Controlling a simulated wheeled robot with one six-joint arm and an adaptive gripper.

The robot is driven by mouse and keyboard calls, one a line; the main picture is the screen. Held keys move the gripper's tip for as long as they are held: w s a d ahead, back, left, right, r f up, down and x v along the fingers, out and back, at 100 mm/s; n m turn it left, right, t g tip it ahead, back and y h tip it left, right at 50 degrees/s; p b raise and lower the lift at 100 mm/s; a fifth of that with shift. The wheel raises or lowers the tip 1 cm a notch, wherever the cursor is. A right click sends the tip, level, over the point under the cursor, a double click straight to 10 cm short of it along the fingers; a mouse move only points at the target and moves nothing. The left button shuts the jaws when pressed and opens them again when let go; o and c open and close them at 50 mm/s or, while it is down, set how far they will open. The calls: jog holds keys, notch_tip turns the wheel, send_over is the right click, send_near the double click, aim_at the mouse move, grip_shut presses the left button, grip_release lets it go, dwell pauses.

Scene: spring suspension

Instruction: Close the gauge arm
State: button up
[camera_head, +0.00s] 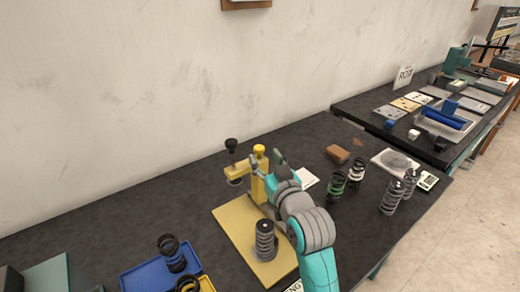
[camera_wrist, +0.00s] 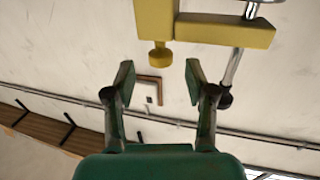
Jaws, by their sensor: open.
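The yellow gauge stand (camera_head: 259,188) rises from a yellow base plate (camera_head: 232,222), with a yellow knob on top. Its yellow gauge arm (camera_head: 238,171) reaches out to the left and carries a black knob. In the wrist view the yellow arm (camera_wrist: 222,31) and the post's knob (camera_wrist: 160,56) show at the top, just beyond my fingertips. My gripper (camera_wrist: 160,78) is open, with nothing between its fingers. In the head view my gripper (camera_head: 280,160) is right beside the post, partly hidden by my wrist. A dark coil spring (camera_head: 264,238) stands upright on the base plate.
A blue tray (camera_head: 140,277) with dark springs lies at the front left. Several springs (camera_head: 356,172) stand to the right, near a brown block (camera_head: 338,154) and a pale plate (camera_head: 385,160).

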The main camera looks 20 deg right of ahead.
aim_at(261, 153)
jog(key=shift+w+a, duration=0.2)
jog(key=shift+w, duration=2.2)
grip_shut()
